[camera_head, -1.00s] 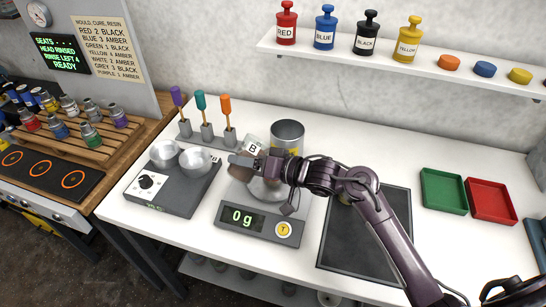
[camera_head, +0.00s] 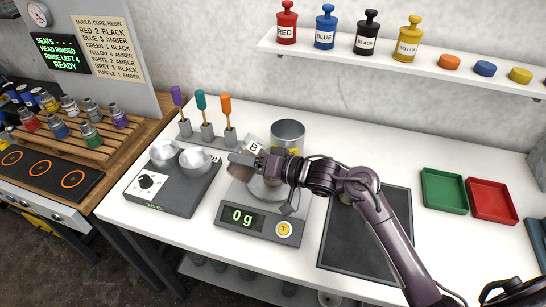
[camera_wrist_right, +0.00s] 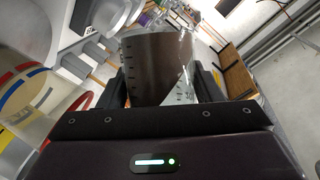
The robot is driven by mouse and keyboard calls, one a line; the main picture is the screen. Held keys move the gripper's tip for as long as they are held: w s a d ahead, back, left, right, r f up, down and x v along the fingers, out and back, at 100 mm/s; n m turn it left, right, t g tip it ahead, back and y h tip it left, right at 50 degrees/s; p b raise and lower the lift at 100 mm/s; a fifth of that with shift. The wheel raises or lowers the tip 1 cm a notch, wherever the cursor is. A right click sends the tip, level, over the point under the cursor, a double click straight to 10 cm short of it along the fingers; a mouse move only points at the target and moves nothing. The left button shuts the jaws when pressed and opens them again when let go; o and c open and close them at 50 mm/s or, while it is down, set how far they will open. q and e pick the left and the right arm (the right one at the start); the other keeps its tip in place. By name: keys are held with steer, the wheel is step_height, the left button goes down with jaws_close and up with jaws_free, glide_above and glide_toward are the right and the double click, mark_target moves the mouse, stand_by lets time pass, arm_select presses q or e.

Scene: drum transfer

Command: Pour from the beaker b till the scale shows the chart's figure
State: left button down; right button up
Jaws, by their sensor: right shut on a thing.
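In the right wrist view the beaker (camera_wrist_right: 158,70) sits between the fingers, with brown contents and graduation marks. A metal bowl (camera_head: 262,191) is on the scale's plate, partly hidden by the gripper. The chart (camera_head: 104,50) lists moulds with figures and resins, such as RED 2 BLACK and BLUE 3 AMBER. My left gripper is not clearly seen.
A dark mat (camera_head: 365,240), green tray (camera_head: 443,191) and red tray (camera_head: 491,201) lie right. Bottles stand on the shelf (camera_head: 430,70).

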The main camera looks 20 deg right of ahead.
steer(key=shift+w+d, duration=0.1)
stand_by(0.4)
steer(key=shift+b, duration=0.35)
steer(key=shift+f+m, duration=0.15)
steer(key=shift+m, duration=0.15)
steer(key=shift+y, duration=0.3)
steer(key=shift+b, duration=0.3)
steer(key=shift+a+m, duration=0.2)
steer(key=shift+m, duration=0.1)
steer(key=shift+d, duration=0.15)
